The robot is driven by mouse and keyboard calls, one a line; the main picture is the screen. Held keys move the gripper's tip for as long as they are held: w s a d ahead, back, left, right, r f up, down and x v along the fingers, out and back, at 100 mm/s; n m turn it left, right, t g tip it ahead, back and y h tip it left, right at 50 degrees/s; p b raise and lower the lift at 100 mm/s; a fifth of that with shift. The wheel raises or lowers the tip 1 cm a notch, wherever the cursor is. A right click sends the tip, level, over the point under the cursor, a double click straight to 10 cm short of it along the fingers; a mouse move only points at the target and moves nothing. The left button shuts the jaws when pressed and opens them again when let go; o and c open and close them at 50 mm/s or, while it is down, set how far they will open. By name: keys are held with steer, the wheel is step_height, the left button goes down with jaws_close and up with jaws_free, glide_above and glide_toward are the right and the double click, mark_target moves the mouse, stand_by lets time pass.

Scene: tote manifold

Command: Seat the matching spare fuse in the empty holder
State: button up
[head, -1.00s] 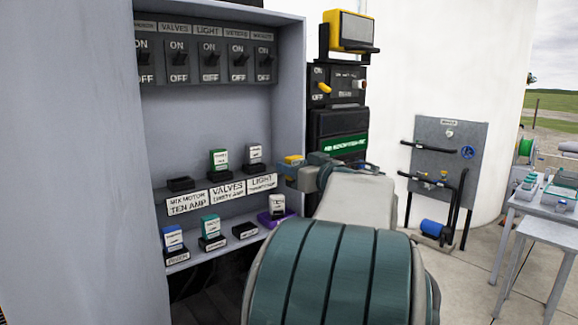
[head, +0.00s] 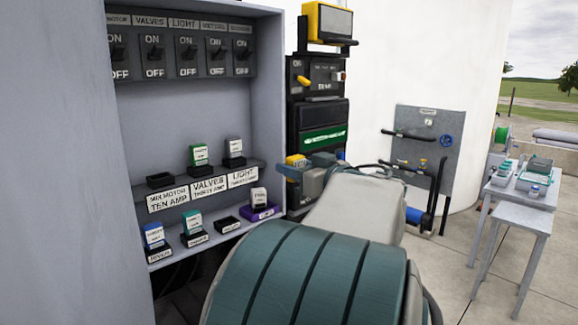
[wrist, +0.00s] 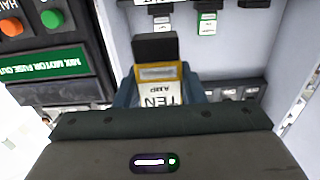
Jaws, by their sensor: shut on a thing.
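My gripper (head: 296,168) is shut on a yellow fuse (head: 297,159), held out in the air to the right of the cabinet's shelves. In the wrist view the fuse (wrist: 158,74) carries a white label reading TEN AMP, upside down. A dark block (wrist: 155,47) is at its far end; I cannot tell whether it belongs to the fuse. An empty black holder (head: 160,180) sits on the upper shelf above a label reading MIX MOTOR TEN AMP (head: 168,200). Another empty black holder (head: 226,224) is on the lower shelf.
The upper shelf also holds a green fuse (head: 199,155) and a white fuse (head: 234,148). Switches (head: 185,55) are above. The cabinet's right wall (head: 268,100) stands near my gripper.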

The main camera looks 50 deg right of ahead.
mark_target(295, 157)
step_height(295, 157, up, 5)
steer(key=p, duration=0.5)
steer(key=shift+r, duration=0.15)
steer(key=shift+r+p, duration=0.35)
steer(key=shift+r, duration=3)
